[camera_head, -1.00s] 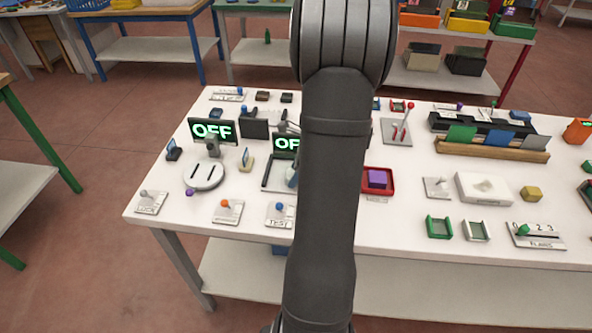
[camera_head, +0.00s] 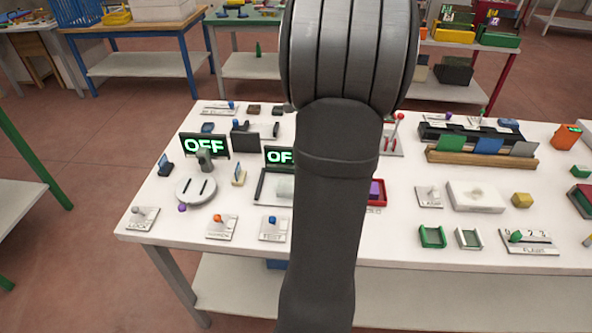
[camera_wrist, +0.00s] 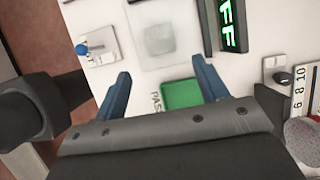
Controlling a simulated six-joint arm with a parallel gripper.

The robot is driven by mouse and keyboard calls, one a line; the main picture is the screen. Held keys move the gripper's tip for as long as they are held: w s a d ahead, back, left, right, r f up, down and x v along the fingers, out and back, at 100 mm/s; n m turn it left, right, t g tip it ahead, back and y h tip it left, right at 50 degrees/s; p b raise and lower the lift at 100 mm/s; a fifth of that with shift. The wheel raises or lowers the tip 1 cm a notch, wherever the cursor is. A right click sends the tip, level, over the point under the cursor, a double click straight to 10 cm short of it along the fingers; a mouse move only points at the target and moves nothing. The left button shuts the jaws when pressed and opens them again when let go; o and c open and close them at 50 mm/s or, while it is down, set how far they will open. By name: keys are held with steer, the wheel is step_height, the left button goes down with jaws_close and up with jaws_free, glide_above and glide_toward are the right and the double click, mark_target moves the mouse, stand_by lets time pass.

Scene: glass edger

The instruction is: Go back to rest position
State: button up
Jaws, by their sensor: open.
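My gripper (camera_wrist: 160,65) shows in the wrist view with two blue fingers wide apart and nothing between them. It hangs over the white table, above a green tray (camera_wrist: 182,94) marked PASS and a white square plate (camera_wrist: 145,48). In the head view my dark arm rises through the middle of the picture and hides the middle of the table (camera_head: 140,228); the gripper itself does not show there.
Two OFF displays (camera_head: 204,146) stand at the left of the table, with a round grey fixture (camera_head: 196,191) in front. Levers (camera_head: 221,227) line the front edge. A red lever (camera_head: 397,122), wooden rack (camera_head: 480,158) and small green holders (camera_head: 432,237) are to the right.

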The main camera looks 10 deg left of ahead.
steer(key=shift+d+r, duration=0.25)
steer(key=shift+r, duration=0.35)
steer(key=x, duration=1.2)
steer(key=shift+a+f, duration=0.1)
steer(key=shift+f, duration=0.05)
step_height(320, 180, up, 3)
steer(key=shift+r, duration=0.45)
